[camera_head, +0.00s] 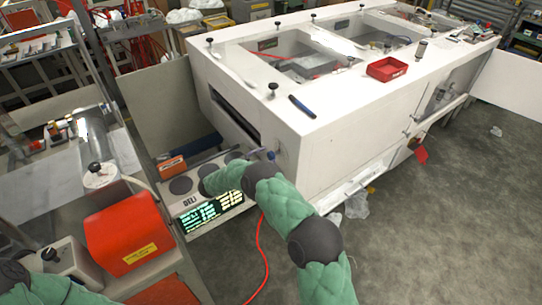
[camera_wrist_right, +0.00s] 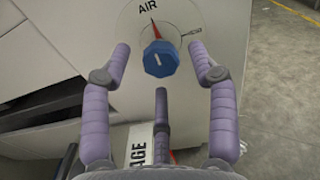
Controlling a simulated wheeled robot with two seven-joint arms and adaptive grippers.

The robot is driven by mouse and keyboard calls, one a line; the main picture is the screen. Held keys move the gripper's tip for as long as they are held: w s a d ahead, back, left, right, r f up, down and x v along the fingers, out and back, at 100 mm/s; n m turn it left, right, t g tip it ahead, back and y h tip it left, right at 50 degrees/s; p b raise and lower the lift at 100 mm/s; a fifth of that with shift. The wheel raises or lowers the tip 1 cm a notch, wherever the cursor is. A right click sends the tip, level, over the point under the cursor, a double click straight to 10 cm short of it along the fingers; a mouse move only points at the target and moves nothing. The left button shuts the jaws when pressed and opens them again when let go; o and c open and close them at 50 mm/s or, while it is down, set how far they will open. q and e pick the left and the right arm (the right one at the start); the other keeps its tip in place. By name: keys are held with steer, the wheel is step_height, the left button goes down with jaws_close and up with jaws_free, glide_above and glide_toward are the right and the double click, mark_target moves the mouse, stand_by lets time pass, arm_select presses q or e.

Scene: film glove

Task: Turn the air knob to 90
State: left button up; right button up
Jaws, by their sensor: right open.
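In the right wrist view, the blue air knob (camera_wrist_right: 160,57) sits on a pale round dial marked AIR on the white machine's face. A red pointer (camera_wrist_right: 154,26) shows above it, near the AIR lettering. A short white line on the knob stands nearly upright. My right gripper (camera_wrist_right: 163,65) is open, its purple fingers spread on both sides of and below the knob, with gaps visible. In the head view, my right gripper (camera_head: 262,155) is at the white machine's front end, and the knob is hidden or too small to tell. My left gripper is not in view; only part of my left arm shows at lower left.
A red-orange box (camera_head: 128,235) is at left. The white machine (camera_head: 335,125) carries a red tray (camera_head: 387,68) on top. A red cable (camera_head: 258,255) hangs near my arm. Open floor lies at right.

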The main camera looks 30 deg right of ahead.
mark_target(269, 157)
steer(key=shift+w+d, duration=0.15)
steer(key=shift+d, duration=1.65)
steer(key=c, duration=1.2)
